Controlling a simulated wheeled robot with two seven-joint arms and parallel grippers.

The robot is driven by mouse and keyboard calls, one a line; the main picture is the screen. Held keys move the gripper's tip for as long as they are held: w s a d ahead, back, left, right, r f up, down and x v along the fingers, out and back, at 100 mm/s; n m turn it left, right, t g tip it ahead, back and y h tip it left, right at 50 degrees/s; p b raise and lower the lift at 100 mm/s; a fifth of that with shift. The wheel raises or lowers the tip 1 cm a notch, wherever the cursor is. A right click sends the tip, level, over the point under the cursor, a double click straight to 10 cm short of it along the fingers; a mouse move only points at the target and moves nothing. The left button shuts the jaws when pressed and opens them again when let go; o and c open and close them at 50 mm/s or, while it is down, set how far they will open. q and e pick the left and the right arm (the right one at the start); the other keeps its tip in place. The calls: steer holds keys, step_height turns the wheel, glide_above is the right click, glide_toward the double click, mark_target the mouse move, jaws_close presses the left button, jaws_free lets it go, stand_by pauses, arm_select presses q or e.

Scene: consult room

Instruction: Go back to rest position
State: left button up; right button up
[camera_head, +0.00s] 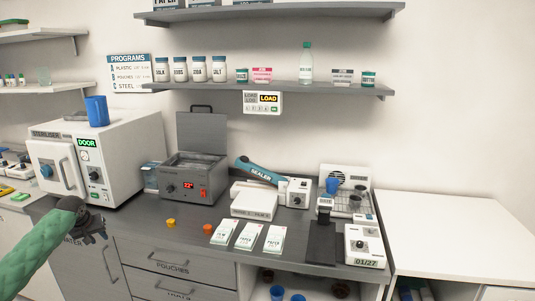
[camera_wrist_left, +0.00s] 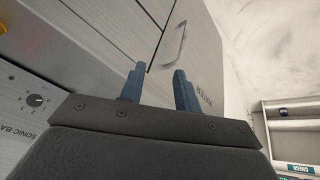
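My left gripper (camera_head: 92,232) is at the end of the green arm that comes in from the left in the head view. It is in front of the dark cabinet below the steriliser. In the left wrist view its two blue-grey fingers (camera_wrist_left: 158,88) stand apart with nothing between them. A grey cabinet door with a handle (camera_wrist_left: 175,45) shows beyond them. My right gripper is in neither view.
The white steriliser (camera_head: 100,155) with a blue cup (camera_head: 97,111) on top stands at the left. The sealer (camera_head: 264,173), paper pouches (camera_head: 248,236) and a date device (camera_head: 363,246) are on the grey counter. A white worktop (camera_head: 450,230) at the right is bare.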

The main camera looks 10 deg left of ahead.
arm_select(q)
steer(key=s+d+f+m+g+y, duration=0.1)
steer(key=s+d+f+m+y, duration=0.15)
steer(key=s+f, duration=0.75)
steer(key=s+d+f+m+g+y, duration=0.1)
steer(key=s+d+f+m, duration=0.25)
steer(key=s+f, duration=0.6)
steer(key=s+d+f+m+y, duration=0.1)
steer(key=s+d+f+m, duration=0.25)
steer(key=s, duration=0.35)
steer(key=s+d+f+m, duration=0.2)
steer(key=s+f, duration=0.2)
steer(key=s, duration=0.3)
steer(key=s+d+f+m+y, duration=0.1)
steer(key=s+d+f+m, duration=0.25)
steer(key=s, duration=0.35)
steer(key=s+d+f+n+h, duration=0.2)
steer(key=d+f, duration=0.2)
steer(key=d, duration=1)
steer(key=s+d+f+n+g+h, duration=0.1)
steer(key=s+d+f+n+h, duration=0.1)
steer(key=d, duration=1.3)
steer(key=s+d+f+n+h, duration=0.2)
steer(key=d+f, duration=0.4)
steer(key=d, duration=0.8)
steer(key=shift+s+d+g+h, duration=0.25)
steer(key=shift+d+g+h, duration=0.05)
steer(key=shift+h, duration=0.35)
